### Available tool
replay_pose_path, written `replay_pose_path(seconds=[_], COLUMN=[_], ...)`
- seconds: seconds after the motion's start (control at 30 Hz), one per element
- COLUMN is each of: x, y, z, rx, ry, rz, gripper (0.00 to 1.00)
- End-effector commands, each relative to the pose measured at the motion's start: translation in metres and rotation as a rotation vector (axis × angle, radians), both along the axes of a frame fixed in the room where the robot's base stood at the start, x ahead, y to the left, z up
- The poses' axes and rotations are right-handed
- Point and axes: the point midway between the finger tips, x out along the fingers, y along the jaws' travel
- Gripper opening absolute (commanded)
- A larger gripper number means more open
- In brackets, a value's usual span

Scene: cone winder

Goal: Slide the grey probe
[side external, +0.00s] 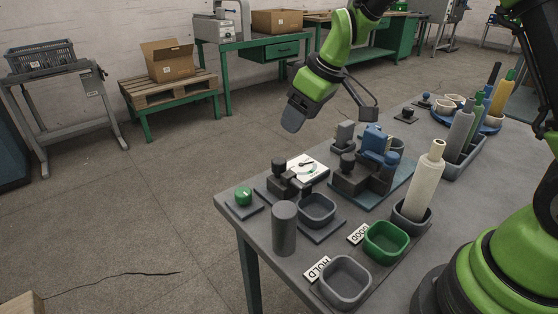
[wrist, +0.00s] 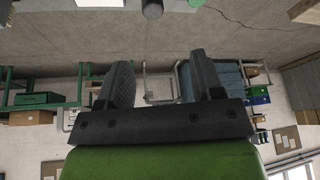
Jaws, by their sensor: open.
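No part is clearly marked as the grey probe. Small grey and dark upright parts stand on the bench fixtures, among them a dark block unit (side external: 285,178) beside a white dial plate (side external: 308,168) and a grey block (side external: 345,134) behind. A grey cylinder (side external: 284,228) stands upright near the front edge. My gripper (side external: 293,118) hangs above and behind the fixtures, apart from everything on the bench. In the wrist view my gripper (wrist: 161,75) has its two dark fingers wide apart with nothing between them. The wrist view looks out at the room, upside down.
A green knob (side external: 243,195) sits at the bench's left corner. A grey tray (side external: 317,209), a green bin (side external: 386,241) and a grey bin (side external: 344,281) line the front. A cream cone (side external: 425,180) stands tall at right. A blue-topped fixture (side external: 374,140) stands mid-bench.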

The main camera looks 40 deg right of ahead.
Motion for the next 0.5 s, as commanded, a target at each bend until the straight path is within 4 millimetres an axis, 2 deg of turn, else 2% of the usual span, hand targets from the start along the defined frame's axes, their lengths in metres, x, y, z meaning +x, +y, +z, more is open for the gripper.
replay_pose_path(seconds=[0.03, 0.1, 0.37, 0.5], x=[0.006, 0.012, 0.022, 0.031], y=[-0.002, -0.003, -0.002, 0.002], z=[-0.014, -0.026, -0.052, -0.076], rx=[-0.010, -0.023, -0.034, -0.034], ry=[0.011, 0.015, 0.021, 0.023], rz=[0.022, 0.048, 0.073, 0.073], gripper=[0.61, 0.61, 0.61, 0.61])
